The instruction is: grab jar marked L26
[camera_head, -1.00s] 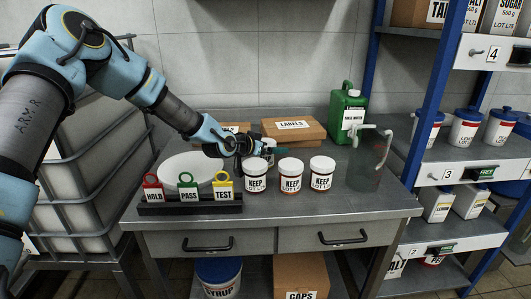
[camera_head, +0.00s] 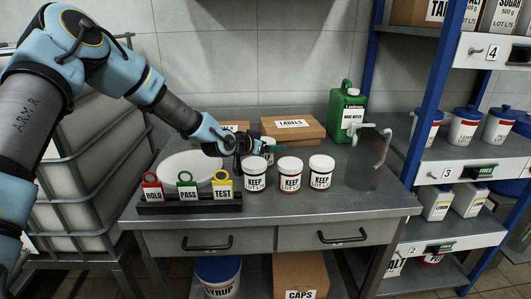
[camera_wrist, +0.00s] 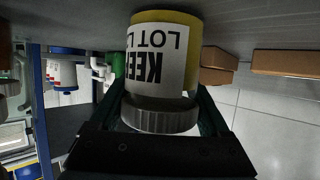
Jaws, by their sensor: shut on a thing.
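My gripper (camera_head: 262,146) is above the workbench, behind the leftmost jar of the front row. In the wrist view its fingers (camera_wrist: 165,118) are shut on a jar (camera_wrist: 158,62) near its grey-looking lid. This jar has yellow showing at its base and a white label reading "KEEP" and "LOT L"; its number is not readable. In the head view a little of the held jar (camera_head: 267,159) shows behind the front row. Three white-lidded jars, left (camera_head: 255,178), middle (camera_head: 290,176) and right (camera_head: 321,173), stand in front with "KEEP LOT" labels; their lot numbers are too small to read.
A rack (camera_head: 190,207) with HOLD, PASS and TEST tags stands at the bench's front left, before a white round dish (camera_head: 188,162). A LABELS box (camera_head: 293,129) and green jug (camera_head: 347,115) are behind. A clear pitcher (camera_head: 365,172) stands right; bare bench lies before the jars.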

